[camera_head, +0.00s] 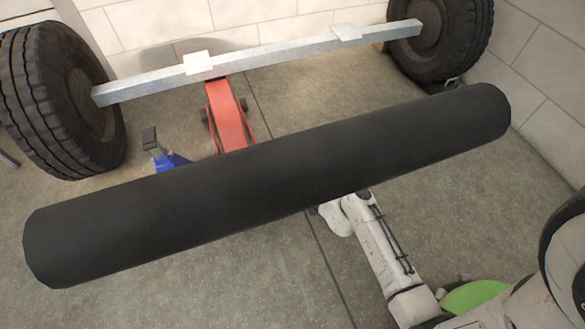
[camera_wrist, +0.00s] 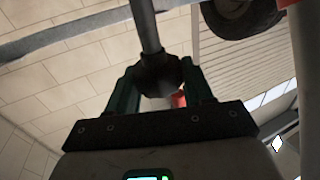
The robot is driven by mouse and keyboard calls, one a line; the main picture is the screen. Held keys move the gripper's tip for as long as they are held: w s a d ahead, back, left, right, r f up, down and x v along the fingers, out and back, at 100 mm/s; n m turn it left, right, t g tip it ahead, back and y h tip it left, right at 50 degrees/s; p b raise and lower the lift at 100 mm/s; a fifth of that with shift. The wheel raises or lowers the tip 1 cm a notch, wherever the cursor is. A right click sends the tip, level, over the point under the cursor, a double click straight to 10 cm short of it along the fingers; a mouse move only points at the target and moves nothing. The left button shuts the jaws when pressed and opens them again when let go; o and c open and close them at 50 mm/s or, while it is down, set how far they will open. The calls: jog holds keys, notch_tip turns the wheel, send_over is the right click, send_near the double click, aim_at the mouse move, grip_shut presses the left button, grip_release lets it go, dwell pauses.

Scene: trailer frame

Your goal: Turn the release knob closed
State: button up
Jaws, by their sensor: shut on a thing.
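In the wrist view, my gripper (camera_wrist: 160,75) has its two dark green fingers on either side of a dark, rounded knob (camera_wrist: 158,72), and it is shut on the knob. A grey metal rod (camera_wrist: 145,25) runs upward in the picture from the knob. The knob's turn position cannot be read. In the head view, a red floor jack (camera_head: 228,112) stands under the axle beam. My gripper, the knob and the near part of the jack are not visible there, with a thick black cylinder across the foreground.
The black cylinder (camera_head: 270,185) spans most of the head view. A grey axle beam (camera_head: 270,58) joins two tyres, left (camera_head: 50,100) and right (camera_head: 450,30). A blue stand (camera_head: 170,160) shows left of the jack. Pale block walls stand behind; bare floor lies at right.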

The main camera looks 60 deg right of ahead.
jog(key=shift+d+m+g+h+b, duration=0.1)
jog(key=shift+m+g+h+b, duration=0.1)
jog(key=shift+m+g+h, duration=1.05)
jog(key=shift+m+g+h+b, duration=0.15)
jog(key=shift+m+g+h, duration=0.4)
jog(key=shift+m+h, duration=1.3)
jog(key=shift+m+g+h, duration=0.8)
jog(key=shift+g+h, duration=0.7)
jog(key=shift+h, duration=0.4)
jog(key=shift+m+g+h, duration=1)
jog(key=shift+m+g, duration=0.3)
jog(key=shift+g, duration=0.4)
jog(key=shift+m+g+h, duration=0.4)
jog(key=shift+m+g, duration=0.3)
jog(key=shift+g, duration=0.2)
jog(key=o, duration=0.9)
jog(key=shift+o, duration=0.2)
